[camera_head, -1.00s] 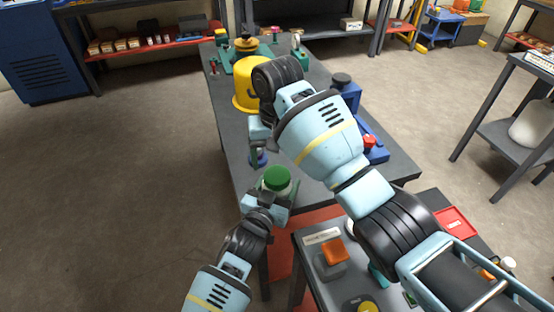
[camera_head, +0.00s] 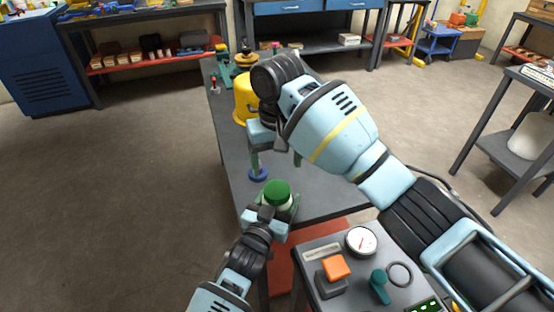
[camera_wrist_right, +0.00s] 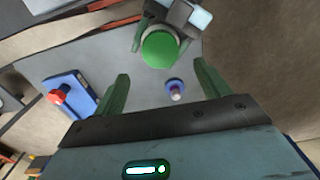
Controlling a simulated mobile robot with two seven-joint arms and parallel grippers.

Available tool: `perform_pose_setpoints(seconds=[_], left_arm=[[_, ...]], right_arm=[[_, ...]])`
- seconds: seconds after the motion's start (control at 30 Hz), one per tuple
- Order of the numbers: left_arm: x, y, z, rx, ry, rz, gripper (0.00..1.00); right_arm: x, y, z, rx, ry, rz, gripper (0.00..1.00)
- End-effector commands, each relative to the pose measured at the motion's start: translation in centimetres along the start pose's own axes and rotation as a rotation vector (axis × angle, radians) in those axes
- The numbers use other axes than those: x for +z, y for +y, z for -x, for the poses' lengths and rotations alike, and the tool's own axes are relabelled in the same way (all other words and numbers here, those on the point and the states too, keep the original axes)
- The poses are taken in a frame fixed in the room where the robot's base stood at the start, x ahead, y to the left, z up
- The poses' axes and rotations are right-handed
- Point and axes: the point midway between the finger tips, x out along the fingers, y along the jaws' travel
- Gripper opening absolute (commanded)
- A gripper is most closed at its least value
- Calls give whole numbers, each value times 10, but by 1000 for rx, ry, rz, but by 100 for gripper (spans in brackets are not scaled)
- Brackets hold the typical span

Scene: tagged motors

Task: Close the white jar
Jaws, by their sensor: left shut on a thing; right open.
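The white jar (camera_head: 279,204) is mostly hidden in the head view under its green lid (camera_head: 277,190). The lid sits on top of the jar; how tightly cannot be told. My left gripper (camera_head: 272,212) is shut on the jar at the near end of the long table. The right wrist view shows the green lid (camera_wrist_right: 160,49) from above, with my left gripper (camera_wrist_right: 180,14) behind it. My right gripper (camera_head: 276,160) is open and empty, apart from the jar and beyond it. Its two green fingers (camera_wrist_right: 164,90) stand wide apart in the wrist view.
A blue round piece with a post (camera_head: 257,175) stands on the long grey table (camera_head: 310,200) close to the jar. A yellow dome (camera_head: 243,100) is farther back. A side table at near right holds a dial gauge (camera_head: 361,241) and an orange block (camera_head: 336,267).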

Motion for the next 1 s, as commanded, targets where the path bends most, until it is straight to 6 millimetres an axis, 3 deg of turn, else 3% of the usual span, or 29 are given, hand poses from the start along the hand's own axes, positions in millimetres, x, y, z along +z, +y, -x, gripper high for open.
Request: perform_pose_setpoints(seconds=[0.17, 0.6, 1.0], left_arm=[[1, 0, 0, 0, -2, 0, 2], [1, 0, 0, 0, -2, 0, 2], [1, 0, 0, 0, -2, 0, 2]], right_arm=[[0, 0, -9, 0, -3, 0, 75], [0, 0, -67, 0, -2, 0, 75], [0, 0, -81, 0, 0, 0, 75]])
